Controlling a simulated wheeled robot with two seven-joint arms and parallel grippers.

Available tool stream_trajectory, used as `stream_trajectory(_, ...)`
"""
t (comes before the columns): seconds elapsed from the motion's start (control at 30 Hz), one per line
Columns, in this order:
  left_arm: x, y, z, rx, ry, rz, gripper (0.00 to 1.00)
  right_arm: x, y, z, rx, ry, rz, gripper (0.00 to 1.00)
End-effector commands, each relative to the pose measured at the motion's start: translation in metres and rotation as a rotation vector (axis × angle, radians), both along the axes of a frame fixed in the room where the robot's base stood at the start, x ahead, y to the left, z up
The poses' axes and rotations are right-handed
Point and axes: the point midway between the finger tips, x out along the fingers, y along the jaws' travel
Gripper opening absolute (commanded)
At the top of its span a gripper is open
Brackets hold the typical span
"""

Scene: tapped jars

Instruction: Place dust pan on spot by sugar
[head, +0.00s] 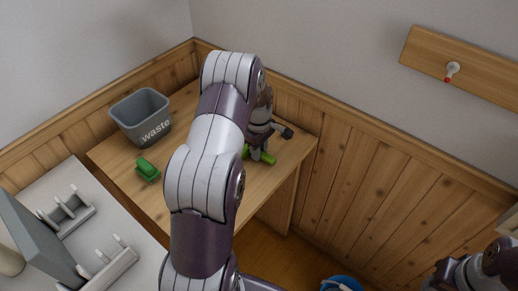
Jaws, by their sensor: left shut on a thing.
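My left arm reaches across the middle of the head view, and its gripper (261,152) is over the right part of the wooden table (185,110). It is shut on a bright green thing (268,158), of which only small parts show beside the fingers; the arm hides the rest. It may be the dust pan, but I cannot tell for certain. My right gripper (438,280) is partly in view at the bottom right corner, and its fingers are not clear. I see no jar marked as sugar and no marked spot.
A grey bin marked "waste" (141,115) stands at the table's back left. A small green object (147,170) lies in front of it. A grey-white surface with pegged racks (105,268) is at the lower left. A blue round thing (342,284) is at the bottom edge.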

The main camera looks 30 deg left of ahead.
Motion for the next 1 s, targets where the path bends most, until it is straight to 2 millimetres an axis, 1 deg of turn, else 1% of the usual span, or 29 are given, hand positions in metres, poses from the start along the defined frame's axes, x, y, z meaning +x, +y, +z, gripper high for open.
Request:
stream_trajectory(0.1,0.000,0.000,-0.001,-0.001,0.001,0.000,0.00,0.000,0.000,0.000,0.000,0.000,0.000,0.43)
stream_trajectory(0.13,-0.001,0.000,-0.001,-0.001,0.002,0.000,0.32,0.000,0.000,-0.001,0.000,0.000,0.000,0.43)
stream_trajectory(0.2,-0.001,0.000,-0.001,-0.001,0.002,0.000,0.53,0.000,0.000,-0.001,0.000,0.000,0.000,0.43)
stream_trajectory(0.47,0.000,0.000,0.000,0.000,0.001,0.000,0.53,0.000,0.000,0.000,0.000,0.000,0.000,0.43)
stream_trajectory(0.57,0.000,0.000,0.008,0.001,-0.002,0.000,0.53,0.000,0.000,-0.001,0.000,0.000,0.000,0.43)
stream_trajectory(0.67,0.001,0.000,0.030,0.002,-0.004,0.000,0.53,0.000,0.000,-0.001,0.000,0.000,0.000,0.43)
stream_trajectory(0.8,0.000,0.000,0.069,0.002,-0.004,0.000,0.53,0.000,0.000,-0.002,0.000,0.000,0.000,0.43)
stream_trajectory(0.9,0.000,0.000,0.092,0.002,-0.004,0.000,0.53,0.000,0.000,-0.002,0.000,0.000,0.000,0.43)
stream_trajectory(1.0,-0.001,0.000,0.110,0.000,0.000,0.000,0.53,0.000,0.000,0.001,0.000,0.000,0.000,0.43)
